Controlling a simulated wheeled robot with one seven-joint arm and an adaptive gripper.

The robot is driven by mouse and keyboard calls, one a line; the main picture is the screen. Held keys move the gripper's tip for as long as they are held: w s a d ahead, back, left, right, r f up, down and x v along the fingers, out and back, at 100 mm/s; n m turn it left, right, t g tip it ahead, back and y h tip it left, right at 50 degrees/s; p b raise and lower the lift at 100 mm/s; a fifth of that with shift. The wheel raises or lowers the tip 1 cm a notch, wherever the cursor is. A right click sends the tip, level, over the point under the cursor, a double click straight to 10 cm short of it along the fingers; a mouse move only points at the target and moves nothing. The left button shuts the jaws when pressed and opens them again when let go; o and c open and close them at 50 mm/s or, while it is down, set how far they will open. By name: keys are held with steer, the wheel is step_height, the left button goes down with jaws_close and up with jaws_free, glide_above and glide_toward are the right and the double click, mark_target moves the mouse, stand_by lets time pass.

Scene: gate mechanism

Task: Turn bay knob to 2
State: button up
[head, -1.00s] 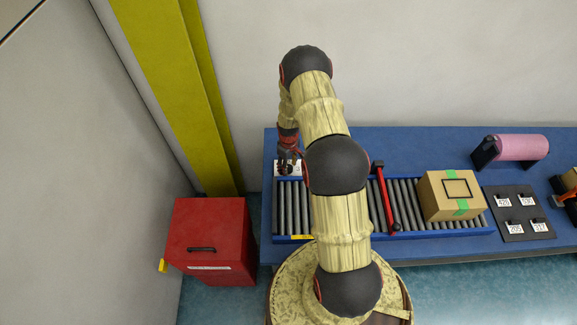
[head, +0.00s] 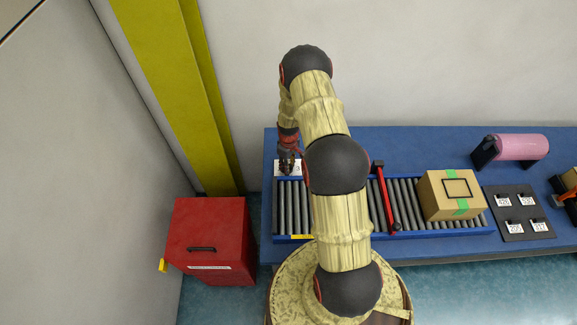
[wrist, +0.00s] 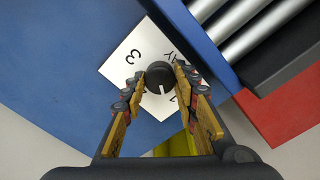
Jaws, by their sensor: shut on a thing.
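The bay knob (wrist: 159,74) is a round black knob with a white pointer line, on a white plate (wrist: 119,65) in the wrist view. The pointer faces the bottom of the picture, toward my gripper's palm. Other marks beside the fingers are partly hidden. My gripper (wrist: 160,80) is shut on the knob, one finger on each side. In the head view my gripper (head: 288,162) is over the white plate (head: 279,173) at the conveyor's left end.
A roller conveyor (head: 291,207) runs right from the plate on a blue table (head: 405,148). A red barrier arm (head: 386,200) crosses it, with a cardboard box (head: 437,200) beyond. A red cabinet (head: 209,235) and a yellow post (head: 178,90) stand at the left.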

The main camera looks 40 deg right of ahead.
steer(key=shift+f+m+b, duration=0.1)
steer(key=shift+m+b, duration=0.3)
steer(key=shift+b, duration=0.1)
steer(key=shift+m+b, duration=1)
steer(key=shift+b, duration=0.05)
steer(key=m+b, duration=0.2)
steer(key=shift+m, duration=0.4)
steer(key=m+b, duration=0.2)
steer(key=m, duration=0.1)
steer(key=shift+m+b, duration=0.85)
steer(key=shift+m, duration=0.75)
steer(key=o, duration=1.2)
steer(key=shift+c, duration=0.2)
